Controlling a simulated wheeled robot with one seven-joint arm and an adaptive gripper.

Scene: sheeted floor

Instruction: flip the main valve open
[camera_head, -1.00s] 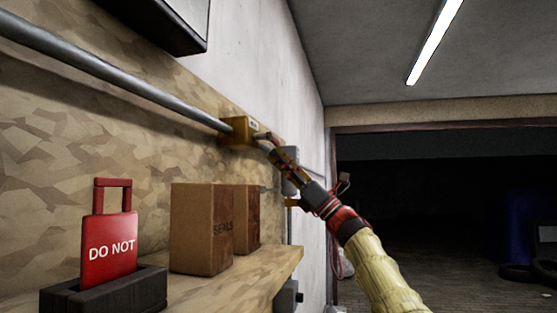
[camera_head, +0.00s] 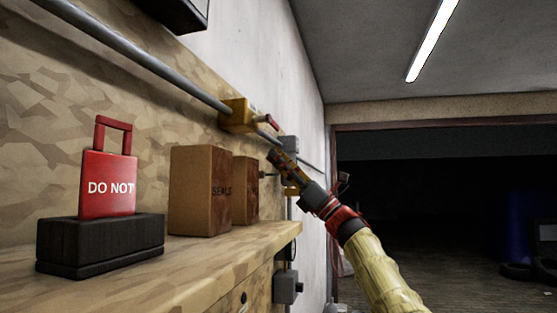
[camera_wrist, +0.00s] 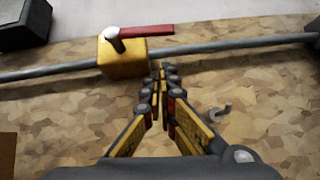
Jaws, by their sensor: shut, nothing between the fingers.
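The main valve is a yellow block (camera_head: 236,116) on a grey pipe along the wall. Its red handle (camera_head: 268,121) sticks out to the right. In the wrist view the block (camera_wrist: 122,57) is at upper left, and the red handle (camera_wrist: 147,31) lies roughly along the pipe's direction from a pale pivot. My gripper (camera_head: 272,153) is shut and empty, below and to the right of the block. In the wrist view its fingertips (camera_wrist: 163,68) are together just right of the block, below the handle in the picture; I cannot tell whether they touch the block.
A workbench (camera_head: 205,265) holds a red "DO NOT" tag (camera_head: 107,185) in a black stand (camera_head: 100,243) and two brown boxes (camera_head: 200,190). The grey pipe (camera_head: 140,53) runs along the wall. A small hook (camera_wrist: 221,112) is on the board. Grey boxes are mounted beyond the bench.

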